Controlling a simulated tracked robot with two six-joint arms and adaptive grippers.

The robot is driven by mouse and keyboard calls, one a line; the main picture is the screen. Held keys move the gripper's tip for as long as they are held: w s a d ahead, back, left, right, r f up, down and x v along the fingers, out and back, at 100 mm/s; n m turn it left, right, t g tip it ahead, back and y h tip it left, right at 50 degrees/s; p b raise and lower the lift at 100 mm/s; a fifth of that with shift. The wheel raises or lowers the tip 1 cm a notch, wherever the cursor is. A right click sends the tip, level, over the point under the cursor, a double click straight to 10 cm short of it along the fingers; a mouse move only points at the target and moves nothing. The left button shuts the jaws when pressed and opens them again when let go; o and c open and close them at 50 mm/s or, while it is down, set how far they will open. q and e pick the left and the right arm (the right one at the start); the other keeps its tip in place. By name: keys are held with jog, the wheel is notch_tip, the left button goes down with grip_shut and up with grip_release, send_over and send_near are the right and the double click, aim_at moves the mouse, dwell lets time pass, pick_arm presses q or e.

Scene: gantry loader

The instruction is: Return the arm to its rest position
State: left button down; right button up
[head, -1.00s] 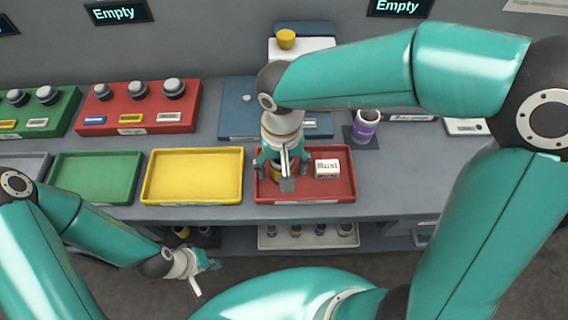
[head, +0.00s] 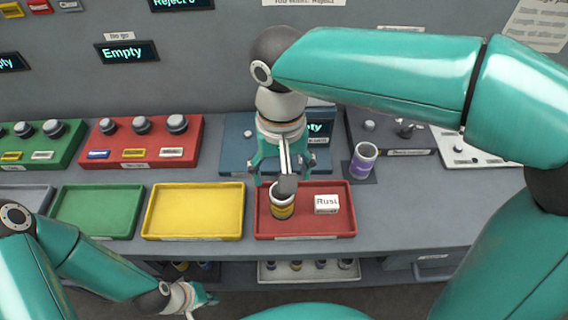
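My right gripper (head: 283,172), on the arm that comes in from the right, is above the red tray (head: 345,228) with its teal fingers spread. A cup with a yellow band (head: 282,208) stands upright in that tray just below it, partly covered by the grey tip of the gripper. The cup appears free of the fingers. My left gripper (head: 207,298) is low at the front, below the bench edge and away from the trays. Its fingers are small and seen at an angle, so their opening is unclear.
A white labelled block (head: 327,204) sits in the red tray beside the cup. Empty yellow (head: 194,236) and green (head: 97,234) trays stand to the left. A purple-banded cup (head: 363,160) stands to the right. Red (head: 190,131) and blue (head: 233,160) panels lie behind.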

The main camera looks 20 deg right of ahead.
jog(key=shift+r, duration=0.45)
jog(key=shift+r, duration=0.1)
